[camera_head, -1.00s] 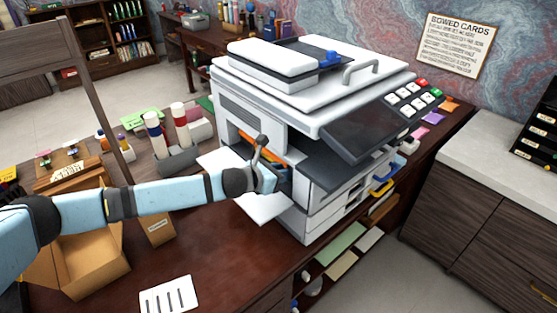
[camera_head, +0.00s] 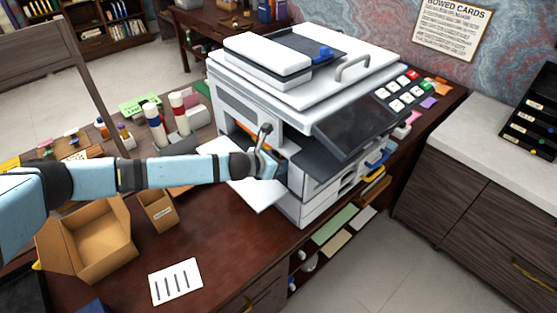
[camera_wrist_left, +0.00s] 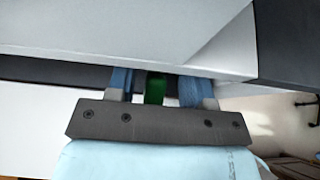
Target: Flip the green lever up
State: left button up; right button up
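The green lever (camera_wrist_left: 156,88) shows in the left wrist view as a short green piece under the edge of a white panel. My left gripper (camera_wrist_left: 157,86) is open, with one blue finger on each side of the lever and a small gap on both sides. In the head view my left gripper (camera_head: 266,165) reaches into the open front of the white printer (camera_head: 245,110). The lever is hidden there behind my gripper and the printer body. I cannot tell the lever's tilt. My right gripper is not in view.
An open white flap (camera_head: 262,194) juts out below my left wrist. The printer's dark screen (camera_head: 352,128) overhangs to the right. An open cardboard box (camera_head: 100,262) and a small carton (camera_head: 158,212) stand on the desk at left. A white card (camera_head: 175,281) lies in front.

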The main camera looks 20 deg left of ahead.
pick_arm(q)
jog(key=shift+a+r, duration=0.1)
jog(key=shift+s+a+r, duration=0.1)
jog(key=shift+s+a, duration=0.05)
jog(key=b+v, duration=0.1)
jog(key=v, duration=1.2)
jog(key=shift+s, duration=0.15)
jog(key=shift+r, duration=0.1)
jog(key=shift+c, duration=0.2)
